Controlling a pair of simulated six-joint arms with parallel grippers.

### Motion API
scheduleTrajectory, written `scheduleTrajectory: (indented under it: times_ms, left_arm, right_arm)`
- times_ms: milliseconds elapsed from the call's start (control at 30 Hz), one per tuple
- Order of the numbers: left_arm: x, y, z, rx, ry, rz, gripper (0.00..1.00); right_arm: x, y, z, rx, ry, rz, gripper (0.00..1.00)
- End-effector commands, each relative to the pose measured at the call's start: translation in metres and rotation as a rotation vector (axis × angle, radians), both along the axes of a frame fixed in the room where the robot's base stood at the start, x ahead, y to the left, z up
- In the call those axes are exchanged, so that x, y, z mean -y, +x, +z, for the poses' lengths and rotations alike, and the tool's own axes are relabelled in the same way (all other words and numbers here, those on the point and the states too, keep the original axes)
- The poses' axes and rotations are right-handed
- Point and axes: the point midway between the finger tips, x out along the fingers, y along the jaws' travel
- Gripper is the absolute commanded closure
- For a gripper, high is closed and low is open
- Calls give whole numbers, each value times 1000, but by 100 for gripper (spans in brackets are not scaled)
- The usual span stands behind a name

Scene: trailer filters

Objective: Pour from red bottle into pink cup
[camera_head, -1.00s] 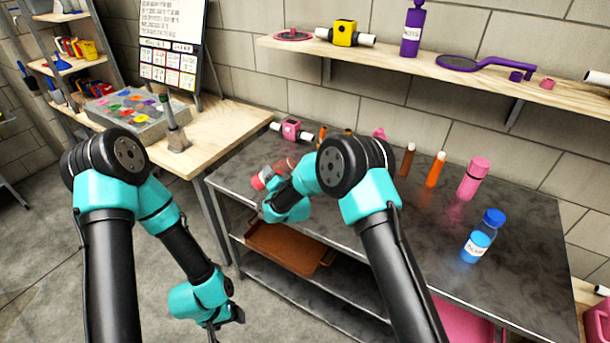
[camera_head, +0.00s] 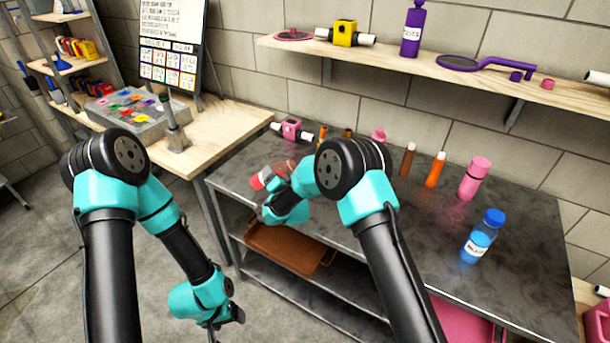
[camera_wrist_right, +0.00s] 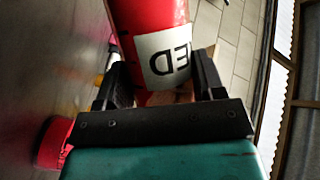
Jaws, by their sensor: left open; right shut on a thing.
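My right gripper (camera_wrist_right: 160,70) is shut on the red bottle (camera_wrist_right: 150,22), with one finger on each side of it. In the head view the red bottle (camera_head: 257,182) is tilted over the left end of the metal table, partly hidden by my right wrist. A pinkish-red round object (camera_wrist_right: 54,143) shows at the lower left of the wrist view; I cannot tell if it is the pink cup. A pink piece (camera_head: 379,135) shows behind my right arm, mostly hidden. My left gripper (camera_head: 226,323) is open and empty, low beside the table.
A pink bottle (camera_head: 474,179), an orange tube (camera_head: 436,170), a brown tube (camera_head: 407,160) and a blue bottle (camera_head: 480,241) stand on the metal table (camera_head: 420,240). A pink block-shaped part (camera_head: 291,129) lies at its back left. A brown tray (camera_head: 285,250) is on the shelf below.

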Motion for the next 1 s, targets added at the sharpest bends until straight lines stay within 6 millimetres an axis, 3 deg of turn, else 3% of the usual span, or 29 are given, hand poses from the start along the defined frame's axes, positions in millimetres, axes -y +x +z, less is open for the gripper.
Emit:
scheduleTrajectory:
  times_ms: [1000]
  left_arm:
    - [0,0,0,0,0,0,25]
  right_arm:
    - [-2,0,4,3,62,1,70]
